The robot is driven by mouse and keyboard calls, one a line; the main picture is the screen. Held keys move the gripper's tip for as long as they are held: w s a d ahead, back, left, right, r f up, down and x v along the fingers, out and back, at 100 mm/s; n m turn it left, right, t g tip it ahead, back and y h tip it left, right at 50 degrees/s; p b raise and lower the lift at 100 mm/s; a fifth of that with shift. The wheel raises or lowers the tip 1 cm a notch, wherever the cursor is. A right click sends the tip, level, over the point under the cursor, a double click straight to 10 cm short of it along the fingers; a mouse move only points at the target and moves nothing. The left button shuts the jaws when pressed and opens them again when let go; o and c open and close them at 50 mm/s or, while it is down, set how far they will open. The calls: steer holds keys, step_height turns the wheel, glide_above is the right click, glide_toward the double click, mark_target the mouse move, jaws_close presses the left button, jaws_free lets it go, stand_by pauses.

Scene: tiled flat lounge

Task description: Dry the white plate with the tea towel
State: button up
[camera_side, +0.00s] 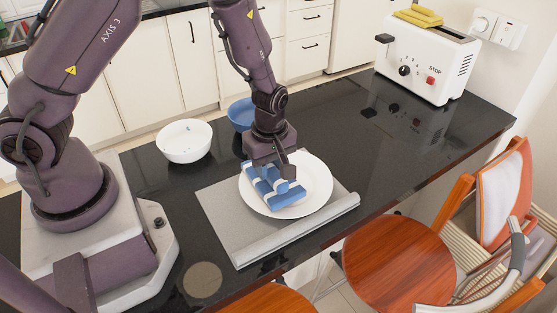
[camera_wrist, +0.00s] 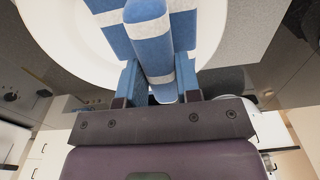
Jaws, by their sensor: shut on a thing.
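The white plate (camera_side: 318,180) lies on a grey mat (camera_side: 228,217) on the dark counter. The blue and white striped tea towel (camera_side: 268,186) is bunched on the left half of the plate. My gripper (camera_side: 275,171) is over the plate, pointing down, shut on the towel. In the wrist view, the towel (camera_wrist: 152,40) rises in a fold between the two fingers of my gripper (camera_wrist: 160,88), and the plate's white rim (camera_wrist: 80,40) shows beyond it. The towel hides part of the plate's surface.
A white bowl (camera_side: 184,141) and a blue bowl (camera_side: 241,114) stand behind the mat. A white toaster (camera_side: 425,62) stands at the back right. The counter between toaster and plate is mostly clear. Chairs (camera_side: 400,262) stand along the front edge.

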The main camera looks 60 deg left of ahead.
steer(key=shift+s, duration=0.45)
steer(key=shift+r, duration=1.5)
